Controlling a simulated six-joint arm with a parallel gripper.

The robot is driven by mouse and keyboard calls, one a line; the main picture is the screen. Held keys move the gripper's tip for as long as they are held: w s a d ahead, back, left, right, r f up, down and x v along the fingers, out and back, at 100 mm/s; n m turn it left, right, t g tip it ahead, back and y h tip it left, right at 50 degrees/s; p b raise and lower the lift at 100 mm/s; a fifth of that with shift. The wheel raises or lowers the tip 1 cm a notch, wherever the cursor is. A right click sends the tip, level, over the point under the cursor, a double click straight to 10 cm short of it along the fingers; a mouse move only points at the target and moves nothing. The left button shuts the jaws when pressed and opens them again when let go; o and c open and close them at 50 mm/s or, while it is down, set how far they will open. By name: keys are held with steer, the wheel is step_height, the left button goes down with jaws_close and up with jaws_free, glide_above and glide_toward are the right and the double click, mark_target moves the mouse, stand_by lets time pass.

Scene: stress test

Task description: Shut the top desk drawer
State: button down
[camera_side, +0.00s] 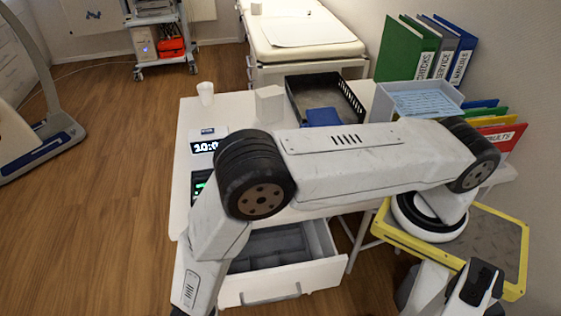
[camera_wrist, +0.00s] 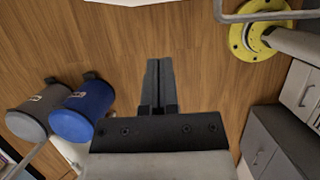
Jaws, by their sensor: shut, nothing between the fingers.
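The desk drawer (camera_side: 277,286) is pulled out below the white desk top (camera_side: 185,160) in the side view. Its grey divided inside shows, and its front has a bar handle. Whether other drawers lie below cannot be seen. My forearm hangs down at the drawer's left, and my gripper is out of the side view. In the wrist view my gripper (camera_wrist: 158,64) has its fingers together, empty, above the wooden floor. The drawer cannot be made out in the wrist view, so the gap between it and my fingers cannot be judged.
On the desk are a cup (camera_side: 205,92), a clock (camera_side: 205,145), a black tray (camera_side: 322,98), a grey bin (camera_side: 420,112) and binders (camera_side: 405,50). The wrist view shows a blue bin (camera_wrist: 84,112), a grey bin (camera_wrist: 32,118), a yellow round base (camera_wrist: 243,38) and cabinets (camera_wrist: 270,140). Floor between them is clear.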

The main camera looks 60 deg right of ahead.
steer(key=shift+w+d+f, duration=0.45)
steer(key=shift+w+d, duration=0.4)
steer(key=shift+w+d+f, duration=0.45)
steer(key=shift+w+d, duration=0.35)
steer(key=shift+w, duration=0.05)
steer(key=w+d, duration=0.9)
steer(key=shift+w+d, duration=0.2)
steer(key=shift+d, duration=0.05)
